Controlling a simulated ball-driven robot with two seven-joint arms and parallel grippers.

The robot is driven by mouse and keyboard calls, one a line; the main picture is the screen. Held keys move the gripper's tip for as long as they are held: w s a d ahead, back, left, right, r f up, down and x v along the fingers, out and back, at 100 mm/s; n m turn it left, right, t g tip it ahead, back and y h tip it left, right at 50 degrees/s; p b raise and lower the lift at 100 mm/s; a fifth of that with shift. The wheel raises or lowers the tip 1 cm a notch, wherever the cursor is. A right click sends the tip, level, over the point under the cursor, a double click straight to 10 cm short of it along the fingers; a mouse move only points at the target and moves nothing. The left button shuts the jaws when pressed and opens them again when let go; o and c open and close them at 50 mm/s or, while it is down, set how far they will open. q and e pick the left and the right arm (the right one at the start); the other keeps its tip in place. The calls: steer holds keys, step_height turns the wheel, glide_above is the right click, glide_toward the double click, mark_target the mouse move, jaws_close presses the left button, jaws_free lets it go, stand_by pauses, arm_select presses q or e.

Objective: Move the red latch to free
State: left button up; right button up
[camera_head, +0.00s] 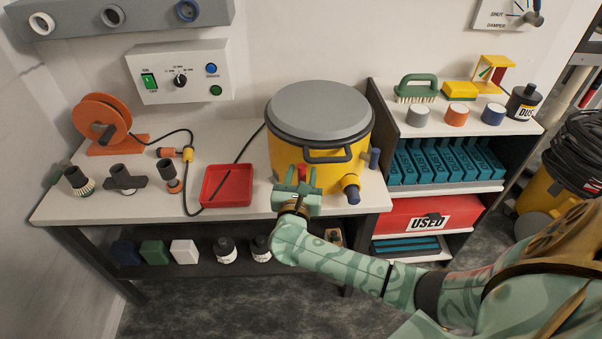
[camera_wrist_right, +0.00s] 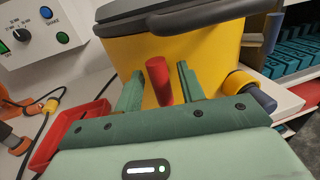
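The red latch (camera_wrist_right: 158,78) is a short red bar on the front of the yellow extraction drum (camera_head: 285,155), below its dark handle. In the right wrist view it stands nearly upright, tilted slightly. My right gripper (camera_wrist_right: 160,82) is open, with one green finger on each side of the latch and visible gaps between. In the head view the right gripper (camera_head: 298,179) is at the drum's front and hides most of the latch; only a little red shows. My left gripper is not in view.
A red tray (camera_head: 228,199) lies left of the drum. A yellow outlet with a dark end (camera_head: 351,188) sticks out right of the gripper. A grey lid (camera_head: 319,108) covers the drum. Shelves with teal filters (camera_head: 440,163) stand at the right. Several nozzles stand on the bench's left.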

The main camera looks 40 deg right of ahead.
steer(key=shift+w+d, duration=0.35)
steer(key=shift+w, duration=0.05)
steer(key=shift+c, duration=0.3)
